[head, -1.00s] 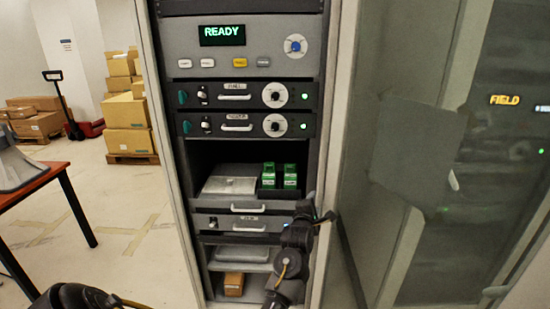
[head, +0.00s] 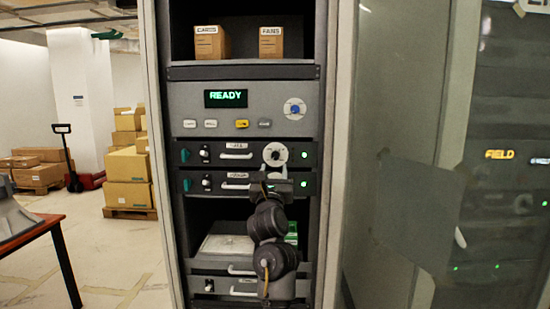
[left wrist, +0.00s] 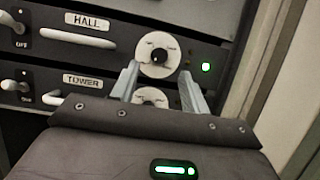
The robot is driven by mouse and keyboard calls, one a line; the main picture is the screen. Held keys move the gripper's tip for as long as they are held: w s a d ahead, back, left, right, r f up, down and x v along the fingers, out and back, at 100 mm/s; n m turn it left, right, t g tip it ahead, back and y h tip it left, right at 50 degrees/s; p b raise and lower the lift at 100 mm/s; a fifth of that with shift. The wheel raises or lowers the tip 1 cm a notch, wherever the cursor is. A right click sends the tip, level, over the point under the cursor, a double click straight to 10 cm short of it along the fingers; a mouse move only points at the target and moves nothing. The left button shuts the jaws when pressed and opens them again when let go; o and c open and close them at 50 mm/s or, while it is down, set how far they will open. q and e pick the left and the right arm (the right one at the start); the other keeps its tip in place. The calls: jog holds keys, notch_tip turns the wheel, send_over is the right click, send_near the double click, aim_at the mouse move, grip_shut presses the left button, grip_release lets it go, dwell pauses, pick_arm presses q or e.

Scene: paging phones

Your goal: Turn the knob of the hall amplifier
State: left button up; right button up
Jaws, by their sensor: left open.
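The hall amplifier (head: 235,154) is the upper of two dark rack units in the head view. Its label reads HALL in the left wrist view (left wrist: 88,22). Its black knob on a round white dial (head: 275,154) is at the right of its front and also shows in the left wrist view (left wrist: 159,56). My left gripper (head: 276,173) is open, just below that dial in the head view. In the left wrist view its fingers (left wrist: 160,76) point toward the dial, one at each lower side, with nothing between them; contact is unclear. My right gripper is out of view.
The tower amplifier (head: 228,184) sits directly below, its dial partly behind my gripper. Above is a grey panel with a READY display (head: 226,98) and a blue knob (head: 294,108). A glass door (head: 400,130) stands at the right. Boxes (head: 128,180) are stacked at the left.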

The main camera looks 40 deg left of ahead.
aim_at(275, 157)
pick_arm(q)
jog(key=p+x, duration=0.1)
jog(key=x, duration=0.5)
jog(key=shift+p, duration=0.3)
jog(key=shift+s+d, duration=0.1)
jog(key=shift+c, duration=0.4)
jog(key=c, duration=0.9)
jog(key=shift+f, duration=0.1)
